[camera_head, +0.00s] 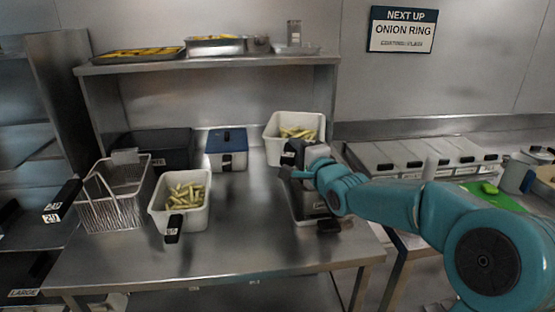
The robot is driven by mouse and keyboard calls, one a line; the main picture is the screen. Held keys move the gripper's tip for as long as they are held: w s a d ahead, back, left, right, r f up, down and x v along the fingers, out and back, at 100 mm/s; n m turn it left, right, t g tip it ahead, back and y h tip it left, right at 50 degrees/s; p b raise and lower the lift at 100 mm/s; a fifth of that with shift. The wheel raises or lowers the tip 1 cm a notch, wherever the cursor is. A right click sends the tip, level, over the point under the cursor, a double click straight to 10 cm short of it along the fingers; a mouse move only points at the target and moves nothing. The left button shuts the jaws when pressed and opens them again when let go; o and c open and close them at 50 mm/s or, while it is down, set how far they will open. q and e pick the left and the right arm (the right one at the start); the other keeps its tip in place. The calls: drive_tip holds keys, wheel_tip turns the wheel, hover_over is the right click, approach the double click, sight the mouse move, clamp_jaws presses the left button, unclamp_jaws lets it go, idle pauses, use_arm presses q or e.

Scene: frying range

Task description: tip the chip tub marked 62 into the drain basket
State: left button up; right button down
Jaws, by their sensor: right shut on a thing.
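A white chip tub (272,134) with pale chips is held up at the right of the bench. My right gripper (295,158) is shut on its dark handle at the near side; the mark there is too small to read. The tub looks roughly level, with chips inside. A second white chip tub (196,218) with chips stands mid-bench, its black handle towards me; its tag is not clearly legible. The wire drain basket (112,211) stands to its left, and it looks empty. Its black handle with white tags points left. My left gripper is out of view.
A shelf (215,60) with trays hangs above. Lidded bins (400,158) line the right. Bare steel lies at the bench front.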

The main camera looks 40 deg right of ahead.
drive_tip(key=s+d+f+m+h+b, duration=0.1)
drive_tip(key=f+m+h+b, duration=0.1)
drive_tip(key=m+h+b, duration=0.5)
drive_tip(key=s+d+f+m+h+b, duration=0.1)
drive_tip(key=m+h+b, duration=0.6)
drive_tip(key=m+b, duration=1.1)
drive_tip(key=shift+s+d+f+g+b, duration=0.3)
drive_tip(key=shift+s+d+f+b, duration=0.1)
drive_tip(key=shift+s+f+b, duration=0.4)
drive_tip(key=shift+w, duration=0.15)
